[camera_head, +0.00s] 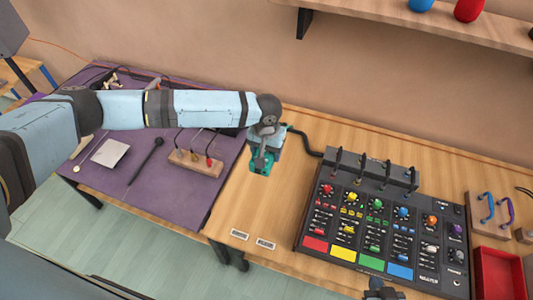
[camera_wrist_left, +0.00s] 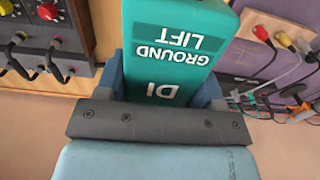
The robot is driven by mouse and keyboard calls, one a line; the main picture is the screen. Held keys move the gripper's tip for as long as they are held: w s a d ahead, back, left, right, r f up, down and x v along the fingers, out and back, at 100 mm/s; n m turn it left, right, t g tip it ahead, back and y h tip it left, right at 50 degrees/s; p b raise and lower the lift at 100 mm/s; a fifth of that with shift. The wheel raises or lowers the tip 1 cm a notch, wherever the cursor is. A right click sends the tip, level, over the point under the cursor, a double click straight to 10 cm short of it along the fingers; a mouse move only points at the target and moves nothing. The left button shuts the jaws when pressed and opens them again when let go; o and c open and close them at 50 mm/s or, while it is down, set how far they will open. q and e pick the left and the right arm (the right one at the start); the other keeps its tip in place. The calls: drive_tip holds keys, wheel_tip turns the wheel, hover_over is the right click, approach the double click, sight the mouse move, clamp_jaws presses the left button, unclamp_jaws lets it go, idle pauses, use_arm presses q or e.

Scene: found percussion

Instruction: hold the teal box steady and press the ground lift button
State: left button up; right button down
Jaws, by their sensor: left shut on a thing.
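The teal box (camera_head: 262,165) is on the wooden table, left of the mixer. In the left wrist view the teal box (camera_wrist_left: 172,40) fills the top middle, with upside-down white "GROUND LIFT" and "DI" lettering. My left gripper (camera_head: 264,152) reaches down onto the box and is shut on it; its fingers lie along the box's two sides in the wrist view. I cannot make out the ground lift button itself. A dark part of my right gripper (camera_head: 383,290) shows at the bottom edge; its fingers are too cut off to read.
A black mixer (camera_head: 318,240) with coloured knobs and pads stands right of the box. A black cable (camera_head: 306,145) runs between them. A purple mat (camera_head: 185,205) with a wooden plug block (camera_head: 195,163) lies left. A red tray (camera_head: 500,275) is far right. Bare tabletop lies in front of the box.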

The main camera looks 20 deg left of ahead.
sight(267, 190)
use_arm(q)
drive_tip(key=shift+f, duration=0.15)
drive_tip(key=shift+f, duration=0.4)
drive_tip(key=shift+f+b, duration=0.35)
drive_tip(key=shift+f, duration=0.25)
drive_tip(key=shift+f+b, duration=0.3)
drive_tip(key=shift+f, duration=0.7)
use_arm(e)
drive_tip(key=shift+s+f, duration=0.15)
drive_tip(key=shift+f, duration=0.3)
use_arm(q)
drive_tip(key=shift+f, duration=0.8)
use_arm(e)
drive_tip(key=shift+w+f+n, duration=0.1)
drive_tip(key=shift+w+n, duration=0.1)
drive_tip(key=shift+n, duration=0.1)
